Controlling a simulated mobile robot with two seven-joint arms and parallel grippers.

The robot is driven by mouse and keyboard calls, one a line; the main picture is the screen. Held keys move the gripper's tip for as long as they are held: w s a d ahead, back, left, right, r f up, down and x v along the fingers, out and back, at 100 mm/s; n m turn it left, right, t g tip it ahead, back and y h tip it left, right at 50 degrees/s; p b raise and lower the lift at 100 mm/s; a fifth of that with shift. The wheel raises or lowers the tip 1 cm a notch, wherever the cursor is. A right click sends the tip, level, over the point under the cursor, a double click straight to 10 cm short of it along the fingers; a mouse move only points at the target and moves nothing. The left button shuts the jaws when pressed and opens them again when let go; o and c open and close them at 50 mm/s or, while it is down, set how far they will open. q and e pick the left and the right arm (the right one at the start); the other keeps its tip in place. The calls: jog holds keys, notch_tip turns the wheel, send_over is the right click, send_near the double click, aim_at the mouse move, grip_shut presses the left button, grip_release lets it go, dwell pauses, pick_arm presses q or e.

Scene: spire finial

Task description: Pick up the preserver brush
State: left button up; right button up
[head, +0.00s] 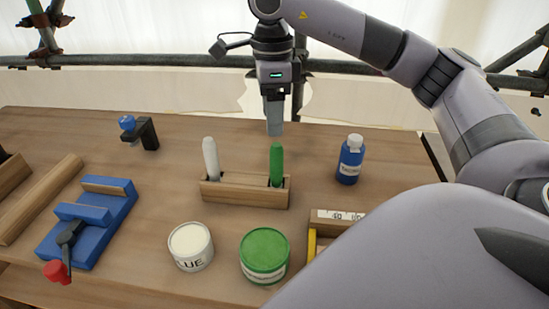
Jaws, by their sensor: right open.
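A brush with a green handle (277,163) stands upright in the right slot of a wooden holder (232,193). A brush with a pale grey handle (210,157) stands in the left slot. The green one matches the green tin in front, so I take it as the preserver brush; the lower ends of both are hidden in the holder. My right gripper (274,130) points down, with its fingertips over or just behind the green handle's top. It is open; the gap between the fingers does not show from this side. My left gripper is not in view.
A white glue tin (190,246) and a green tin (264,255) stand in front of the holder. A blue bottle (350,160) stands to the right. A blue clamp fixture (85,225) and a wooden rod (38,200) lie left. My right arm hides the front right.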

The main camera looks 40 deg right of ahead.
aim_at(273, 146)
notch_tip(273, 146, down, 6)
jog(key=b, duration=0.3)
jog(key=shift+w+d+b, duration=0.1)
jog(key=shift+w+b, duration=0.05)
jog(key=shift+b, duration=0.25)
jog(key=shift+f, duration=0.1)
notch_tip(273, 146, down, 2)
jog(key=f, duration=0.2)
jog(key=d+f, duration=0.1)
jog(key=f, duration=0.1)
jog(key=shift+f, duration=0.6)
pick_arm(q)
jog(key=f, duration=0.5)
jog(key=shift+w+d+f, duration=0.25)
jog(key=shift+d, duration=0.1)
pick_arm(e)
jog(key=shift+c, duration=0.3)
grip_shut()
